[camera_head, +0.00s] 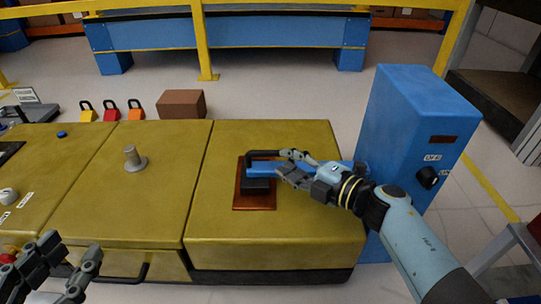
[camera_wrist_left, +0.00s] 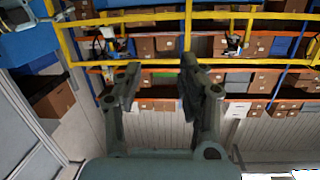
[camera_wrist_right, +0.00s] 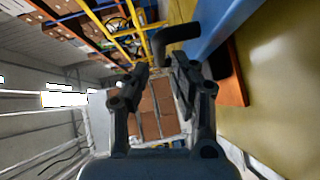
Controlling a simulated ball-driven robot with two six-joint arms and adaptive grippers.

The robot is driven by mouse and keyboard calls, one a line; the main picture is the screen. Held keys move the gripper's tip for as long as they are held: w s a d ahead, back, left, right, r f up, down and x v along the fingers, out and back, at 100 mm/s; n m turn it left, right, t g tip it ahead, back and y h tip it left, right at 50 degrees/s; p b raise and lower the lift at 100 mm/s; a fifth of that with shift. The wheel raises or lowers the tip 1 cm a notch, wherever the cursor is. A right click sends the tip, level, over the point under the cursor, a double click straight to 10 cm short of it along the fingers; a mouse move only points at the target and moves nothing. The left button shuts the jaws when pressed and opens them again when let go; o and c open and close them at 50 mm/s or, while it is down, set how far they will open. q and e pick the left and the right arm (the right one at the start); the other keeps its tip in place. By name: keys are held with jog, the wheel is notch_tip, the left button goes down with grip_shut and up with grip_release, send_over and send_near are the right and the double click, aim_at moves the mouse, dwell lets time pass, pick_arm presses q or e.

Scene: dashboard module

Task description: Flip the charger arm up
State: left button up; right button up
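The charger arm (camera_head: 262,171) is a blue bar lying level from the blue charger box (camera_head: 408,125) over the brown pad (camera_head: 254,201). Its black end rests on or just above the pad. A black bent handle (camera_head: 262,153) stands at that end; it also shows in the right wrist view (camera_wrist_right: 172,33). My right gripper (camera_head: 290,166) is open beside the handle, over part of the bar. In the right wrist view its fingers (camera_wrist_right: 160,66) are apart with nothing clearly between them. My left gripper (camera_head: 72,250) is open and empty at the lower left; its fingers show apart in the left wrist view (camera_wrist_left: 160,65).
The yellow dashboard module (camera_head: 140,210) carries a metal peg (camera_head: 134,158). Several padlocks (camera_head: 110,110) and a brown box (camera_head: 181,104) stand behind it. A yellow post (camera_head: 203,40) and blue bench (camera_head: 265,34) are farther back.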

aim_at(271, 152)
jog(key=b+x, duration=0.1)
jog(key=x, duration=0.2)
jog(key=shift+a+f, duration=0.15)
jog(key=shift+b+x, duration=0.8)
jog(key=shift+x, duration=0.45)
pick_arm(q)
jog(key=w+d+r+m+t+h, duration=0.1)
jog(key=r+t, duration=0.3)
jog(key=r, duration=0.5)
jog(key=w+d+r+m+t+h, duration=0.1)
jog(key=w+r+t+h, duration=0.1)
jog(key=r, duration=0.7)
jog(key=shift+w+m+t+h, duration=0.4)
jog(key=shift+w+t, duration=0.05)
jog(key=shift+t, duration=0.65)
pick_arm(e)
jog(key=shift+w, duration=0.2)
jog(key=shift+c, duration=0.3)
grip_shut()
